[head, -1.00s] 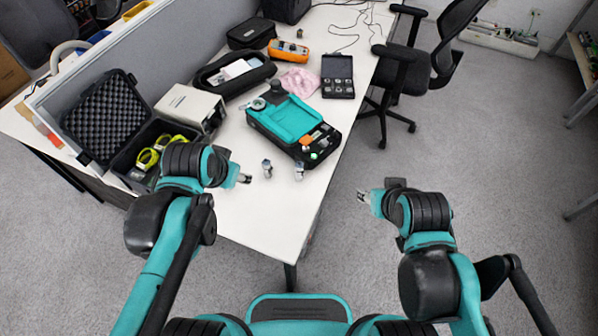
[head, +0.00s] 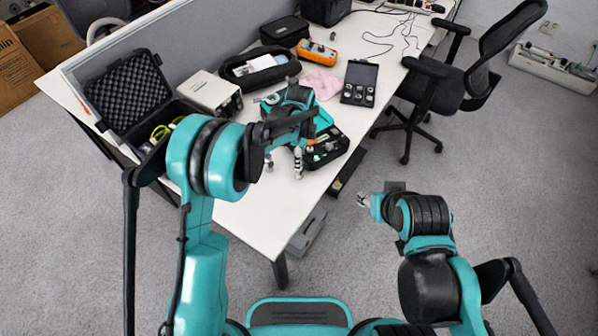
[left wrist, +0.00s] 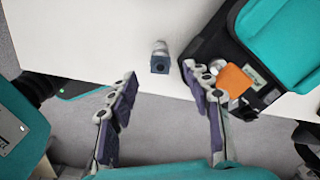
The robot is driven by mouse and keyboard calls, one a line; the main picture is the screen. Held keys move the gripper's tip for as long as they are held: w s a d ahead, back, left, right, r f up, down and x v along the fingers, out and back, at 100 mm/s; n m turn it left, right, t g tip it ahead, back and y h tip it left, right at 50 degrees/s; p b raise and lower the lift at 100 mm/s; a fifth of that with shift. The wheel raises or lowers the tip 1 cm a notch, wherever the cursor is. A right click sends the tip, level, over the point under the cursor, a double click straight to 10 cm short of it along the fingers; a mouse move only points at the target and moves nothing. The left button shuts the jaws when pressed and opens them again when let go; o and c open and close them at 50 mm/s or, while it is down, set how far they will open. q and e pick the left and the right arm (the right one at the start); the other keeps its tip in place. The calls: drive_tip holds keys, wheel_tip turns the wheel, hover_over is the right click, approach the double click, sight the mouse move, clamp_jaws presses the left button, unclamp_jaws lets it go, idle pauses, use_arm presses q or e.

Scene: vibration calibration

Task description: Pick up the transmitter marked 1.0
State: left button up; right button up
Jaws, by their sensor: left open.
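A small transmitter with a blue square face and a pale metal end (left wrist: 160,62) stands on the white table in the left wrist view, just beyond and between my fingertips. No marking is legible on it. My left gripper (left wrist: 160,84) is open and empty, with dark finger pads on both sides. A small transmitter (head: 268,161) shows partly beside my left arm. My right gripper (head: 366,200) hangs off the table's right side, too small to judge.
A beige box (head: 211,91), an open foam-lined case (head: 125,86) and a black case of small parts (head: 360,82) stand further away. The table's front edge is near.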

use_arm(q)
wheel_tip(320, 180, down, 3)
drive_tip(key=shift+b, duration=0.5)
drive_tip(key=f+b, duration=0.2)
drive_tip(key=f, duration=0.3)
drive_tip(key=shift+a, duration=0.2)
drive_tip(key=shift+r, duration=0.1)
drive_tip(key=shift+c, duration=1.3)
clamp_jaws()
